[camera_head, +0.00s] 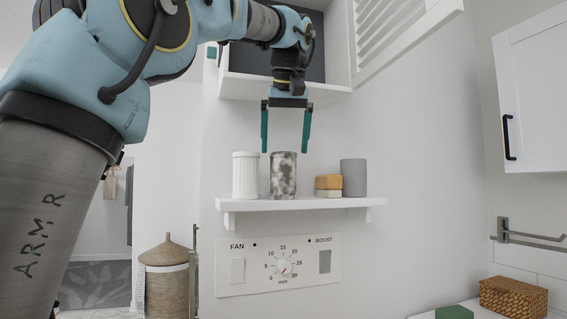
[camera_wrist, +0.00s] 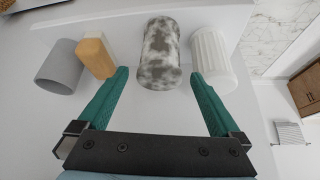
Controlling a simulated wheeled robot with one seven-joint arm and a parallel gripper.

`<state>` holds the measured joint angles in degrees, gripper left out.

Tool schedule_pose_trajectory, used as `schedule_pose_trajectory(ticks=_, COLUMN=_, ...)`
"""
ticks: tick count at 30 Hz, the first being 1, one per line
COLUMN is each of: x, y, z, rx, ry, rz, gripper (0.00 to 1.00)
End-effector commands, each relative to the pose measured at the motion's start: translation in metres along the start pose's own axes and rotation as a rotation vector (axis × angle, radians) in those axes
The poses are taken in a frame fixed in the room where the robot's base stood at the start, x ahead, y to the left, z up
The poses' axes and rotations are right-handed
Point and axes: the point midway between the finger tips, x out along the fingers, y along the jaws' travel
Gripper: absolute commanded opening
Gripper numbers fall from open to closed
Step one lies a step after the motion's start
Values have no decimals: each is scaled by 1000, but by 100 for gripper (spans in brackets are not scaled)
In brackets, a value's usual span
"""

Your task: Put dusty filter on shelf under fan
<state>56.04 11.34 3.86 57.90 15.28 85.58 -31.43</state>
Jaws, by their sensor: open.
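The dusty filter looks to be the mottled grey-and-white cylinder (camera_head: 283,177), upright on the white wall shelf (camera_head: 300,204). A clean white ribbed cylinder (camera_head: 245,176) stands just left of it. My gripper (camera_head: 285,148) is open and empty, pointing down, with its green fingertips near the height of the mottled cylinder's top. An open wall box (camera_head: 270,88) with a dark inside and a raised louvred cover (camera_head: 385,32) is above the shelf, partly hidden by my arm.
Right of the mottled cylinder on the shelf are a stacked tan and white piece (camera_head: 328,183) and a plain grey cylinder (camera_head: 353,178). A FAN/BOOST dial panel (camera_head: 300,285) is below the shelf. A white cabinet (camera_head: 535,95) hangs at right.

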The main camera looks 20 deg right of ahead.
Motion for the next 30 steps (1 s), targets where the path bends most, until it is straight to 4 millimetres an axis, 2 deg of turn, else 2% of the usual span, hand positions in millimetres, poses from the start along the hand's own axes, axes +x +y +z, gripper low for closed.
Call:
schedule_pose_trajectory(ticks=3, x=-19, y=0, z=-1, rx=0, ry=2, rz=1, gripper=100)
schedule_pose_trajectory(ticks=9, x=-32, y=0, z=0, rx=0, ry=-1, rz=0, gripper=100)
schedule_pose_trajectory(ticks=30, x=-33, y=0, z=0, rx=0, ry=-1, rz=0, gripper=100)
